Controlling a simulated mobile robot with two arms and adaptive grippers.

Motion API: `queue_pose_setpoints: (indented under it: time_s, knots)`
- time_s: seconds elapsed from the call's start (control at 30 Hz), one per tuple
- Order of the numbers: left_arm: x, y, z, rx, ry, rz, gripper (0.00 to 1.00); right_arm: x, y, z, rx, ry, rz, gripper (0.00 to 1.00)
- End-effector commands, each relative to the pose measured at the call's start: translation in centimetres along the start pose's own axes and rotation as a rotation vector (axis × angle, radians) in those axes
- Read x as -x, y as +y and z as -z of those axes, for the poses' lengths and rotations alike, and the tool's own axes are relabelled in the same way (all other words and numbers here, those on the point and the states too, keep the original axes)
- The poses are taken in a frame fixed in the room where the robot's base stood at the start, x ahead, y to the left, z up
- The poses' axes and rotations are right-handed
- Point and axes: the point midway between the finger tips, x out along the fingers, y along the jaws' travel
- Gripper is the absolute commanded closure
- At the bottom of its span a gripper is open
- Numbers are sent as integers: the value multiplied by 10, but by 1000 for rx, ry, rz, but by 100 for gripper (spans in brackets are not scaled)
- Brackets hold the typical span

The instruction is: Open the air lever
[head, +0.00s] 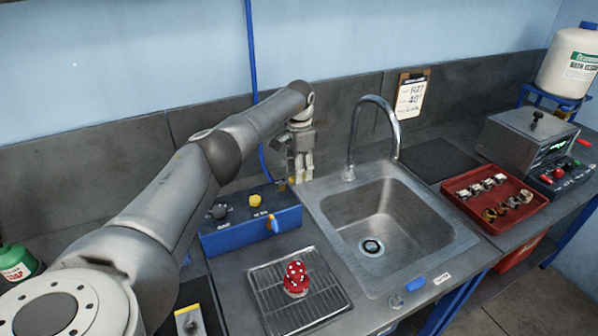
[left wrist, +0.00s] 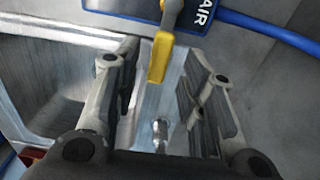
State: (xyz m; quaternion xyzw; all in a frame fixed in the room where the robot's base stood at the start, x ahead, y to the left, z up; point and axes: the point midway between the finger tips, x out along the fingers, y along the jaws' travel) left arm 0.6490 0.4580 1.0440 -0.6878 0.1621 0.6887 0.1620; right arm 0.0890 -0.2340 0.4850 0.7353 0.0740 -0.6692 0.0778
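The air lever is a yellow handle (left wrist: 160,58) in the left wrist view, beside a dark blue plate (left wrist: 122,8) lettered AIR. Its free end reaches into the gap between my left gripper's fingers (left wrist: 158,95), with space on both sides. The fingers are open and hold nothing. In the head view my left gripper (head: 302,168) points down at the back of the bench, left of the tap. A small yellow part (head: 282,185) beside it, behind the blue box, appears to be the lever. My right gripper is not in view.
A blue control box (head: 240,235) with knobs stands in front of the gripper. The sink (head: 385,260) and its curved tap (head: 393,118) are to the right. A blue hose (head: 251,60) runs up the wall. A rack (head: 325,305) holds a red spotted object (head: 295,280).

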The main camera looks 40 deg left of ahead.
Motion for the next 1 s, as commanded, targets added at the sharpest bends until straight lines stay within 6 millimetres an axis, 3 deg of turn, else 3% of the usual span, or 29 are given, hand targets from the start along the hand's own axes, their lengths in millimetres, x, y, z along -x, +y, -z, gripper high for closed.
queue_pose_setpoints:
  time_s: [0.3, 0.5, 0.7, 1.0]
  knots:
    - [68, -1, 1, 1, 5, 3, 62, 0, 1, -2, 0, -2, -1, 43]
    - [99, -1, 0, 2, 3, 2, 62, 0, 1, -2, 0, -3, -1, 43]
    - [109, -1, 0, 1, 1, 1, 62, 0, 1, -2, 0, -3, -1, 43]
    - [110, -1, 0, 1, 1, 1, 62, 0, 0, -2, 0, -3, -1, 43]
